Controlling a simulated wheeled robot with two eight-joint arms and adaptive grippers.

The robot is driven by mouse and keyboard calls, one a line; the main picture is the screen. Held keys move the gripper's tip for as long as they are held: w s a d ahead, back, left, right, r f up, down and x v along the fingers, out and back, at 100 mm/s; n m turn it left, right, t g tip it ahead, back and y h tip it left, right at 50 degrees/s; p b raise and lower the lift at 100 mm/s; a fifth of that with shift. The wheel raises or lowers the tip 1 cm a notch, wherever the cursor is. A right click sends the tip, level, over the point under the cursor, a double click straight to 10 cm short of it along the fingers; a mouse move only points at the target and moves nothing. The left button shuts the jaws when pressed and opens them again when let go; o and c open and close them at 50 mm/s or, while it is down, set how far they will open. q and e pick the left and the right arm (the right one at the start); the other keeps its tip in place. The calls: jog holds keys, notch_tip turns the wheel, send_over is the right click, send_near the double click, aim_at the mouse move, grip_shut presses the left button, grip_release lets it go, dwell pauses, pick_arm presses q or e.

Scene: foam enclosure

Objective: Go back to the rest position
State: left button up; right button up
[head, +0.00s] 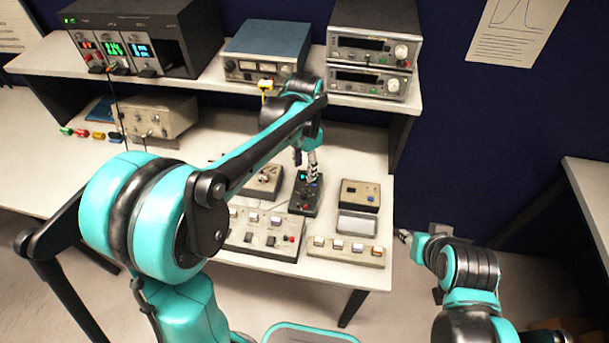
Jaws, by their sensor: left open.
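My left arm reaches across the bench, and its gripper (312,165) points down just above a dark handheld device (305,193) with a small green display and a red mark. The gripper is open. I cannot tell whether its fingertips touch the device. My right arm is at the lower right, beyond the bench's right edge. Its gripper (404,236) is small in view, pointing left close to the bench's edge, and its jaws cannot be made out.
The white bench (350,148) carries a button panel (262,238), a switch strip (345,251) and a beige box (360,194). A shelf above holds a power supply (140,40), a blue meter (265,50) and stacked instruments (372,48). Another table (592,190) stands at right.

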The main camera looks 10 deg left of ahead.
pick_arm(q)
jog(key=shift+r, duration=0.3)
jog(key=s+a+f+n+t+b, duration=0.1)
jog(key=s+a+n+t+b, duration=0.1)
jog(key=s, duration=0.6)
jog(key=s+a+f+n+t+b, duration=0.1)
jog(key=s+a+n+t+b, duration=0.2)
jog(key=s+n, duration=0.4)
jog(key=s+a+t, duration=0.1)
jog(key=s+t, duration=0.1)
jog(key=shift+s+a+f, duration=0.3)
jog(key=shift+a+f, duration=0.05)
jog(key=shift+a, duration=0.05)
dwell(1.3)
